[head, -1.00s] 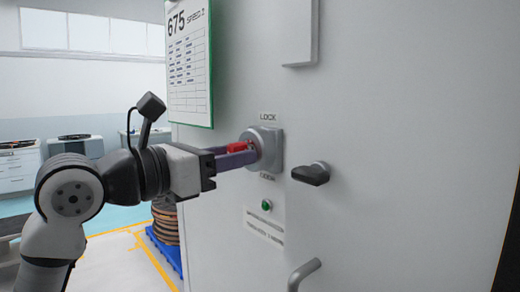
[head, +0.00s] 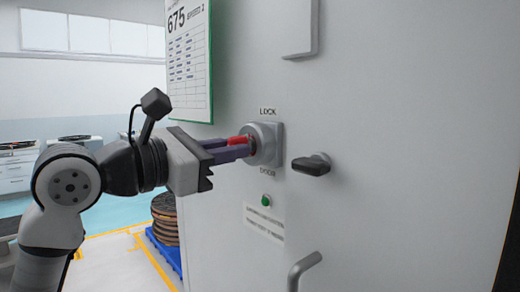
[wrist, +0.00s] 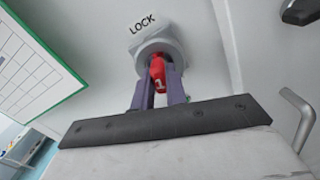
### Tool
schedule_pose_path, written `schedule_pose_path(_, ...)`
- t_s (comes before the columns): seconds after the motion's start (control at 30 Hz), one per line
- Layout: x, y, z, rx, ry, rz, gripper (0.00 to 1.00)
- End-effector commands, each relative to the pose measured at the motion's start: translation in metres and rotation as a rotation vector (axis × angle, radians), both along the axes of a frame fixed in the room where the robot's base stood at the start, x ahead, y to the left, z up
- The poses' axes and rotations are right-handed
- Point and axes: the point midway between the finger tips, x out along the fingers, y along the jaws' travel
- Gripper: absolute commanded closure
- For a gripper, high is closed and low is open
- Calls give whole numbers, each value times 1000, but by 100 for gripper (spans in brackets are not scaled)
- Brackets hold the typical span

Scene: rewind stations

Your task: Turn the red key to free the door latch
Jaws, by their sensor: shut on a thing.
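The red key (head: 238,140) sits in a round grey lock housing (head: 268,146) on the cabinet door, under the word LOCK and above the word DOOR. My gripper (head: 242,147) is shut on the key, with its two purple fingers on either side of it. In the wrist view the red key (wrist: 158,74) shows between the fingers, in front of the lock housing (wrist: 152,52). The fingers hide part of the key in the head view. The gripper is rolled relative to the door. A black door latch handle (head: 312,165) is to the right of the lock.
A green indicator (head: 265,200) and a small label (head: 264,223) are below the lock. A grey bar handle (head: 303,270) is lower right. A green-framed chart (head: 190,62) hangs upper left. A blue pallet with stacked reels (head: 165,220) stands beside the cabinet.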

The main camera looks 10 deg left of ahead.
Motion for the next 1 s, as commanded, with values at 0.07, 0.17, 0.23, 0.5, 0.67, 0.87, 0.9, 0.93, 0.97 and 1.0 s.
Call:
schedule_pose_path(0.07, 0, 0, -3, 77, -59, -1, 100)
schedule_pose_path(0.17, 1, 0, -2, 169, -129, -1, 100)
schedule_pose_path(0.23, 1, 0, -1, 211, -162, -1, 100)
schedule_pose_path(0.5, 1, 0, 0, 239, -183, -1, 100)
schedule_pose_path(0.67, 1, 1, -1, 267, -205, -1, 100)
schedule_pose_path(0.87, 1, 1, -2, 463, -358, 0, 100)
schedule_pose_path(0.9, 1, 1, -2, 506, -392, 0, 100)
schedule_pose_path(0.93, 1, 1, -1, 538, -416, -1, 100)
schedule_pose_path(0.97, 1, 1, -1, 569, -440, 0, 100)
schedule_pose_path(1.0, 1, 1, -1, 603, -468, -1, 100)
